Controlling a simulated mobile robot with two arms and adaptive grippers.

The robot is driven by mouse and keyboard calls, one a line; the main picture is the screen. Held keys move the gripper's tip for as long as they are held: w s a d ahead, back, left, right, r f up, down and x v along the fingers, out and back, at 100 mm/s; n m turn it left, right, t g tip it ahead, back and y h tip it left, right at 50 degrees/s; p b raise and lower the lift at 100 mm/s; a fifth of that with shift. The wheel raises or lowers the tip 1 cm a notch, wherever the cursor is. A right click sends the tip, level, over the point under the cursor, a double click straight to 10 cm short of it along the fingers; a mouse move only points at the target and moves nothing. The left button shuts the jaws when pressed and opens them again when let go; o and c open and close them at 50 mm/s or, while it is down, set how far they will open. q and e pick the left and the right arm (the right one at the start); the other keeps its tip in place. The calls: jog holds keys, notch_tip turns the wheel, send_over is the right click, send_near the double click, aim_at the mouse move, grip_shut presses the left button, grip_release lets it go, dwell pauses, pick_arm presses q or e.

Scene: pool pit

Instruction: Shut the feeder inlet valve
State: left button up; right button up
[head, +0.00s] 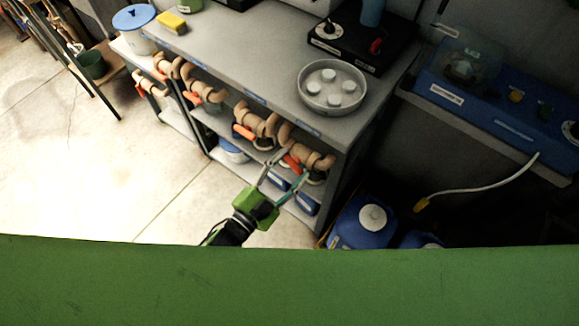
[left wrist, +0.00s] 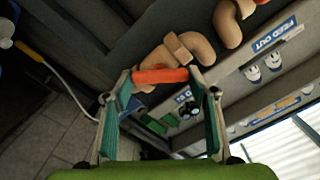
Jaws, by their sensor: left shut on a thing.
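A row of tan pipe valves with orange-red lever handles runs along the front of the grey bench. My left gripper (head: 293,164) is at the rightmost valve (head: 308,153), its fingers on either side of the orange handle (head: 291,163). In the left wrist view the same handle (left wrist: 160,75) spans between the two fingertips (left wrist: 161,78), and the gripper is shut on it. The tan pipe (left wrist: 170,52) passes just behind it. A label reading FEED OUT (left wrist: 274,36) is near the neighbouring pipe. The label by the held handle is too small to read. My right gripper is not in view.
The grey bench top (head: 240,65) holds a round metal tray (head: 332,88) and a black device (head: 362,43). Blue jugs (head: 362,222) stand right of the bench. A white hose (head: 480,188) hangs from a blue unit. The floor (head: 110,165) at left is clear.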

pick_arm(q)
jog(key=m+b, duration=0.1)
jog(key=m, duration=0.4)
jog(key=shift+f+m, duration=0.15)
jog(key=shift+m, duration=0.15)
jog(key=m+b, duration=0.1)
jog(key=m, duration=0.3)
jog(key=shift+s+m+b, duration=0.1)
jog(key=shift+m+b, duration=0.2)
jog(key=shift+b, duration=0.1)
jog(key=o, duration=1.1)
jog(key=v, duration=1.2)
jog(key=shift+f, duration=0.1)
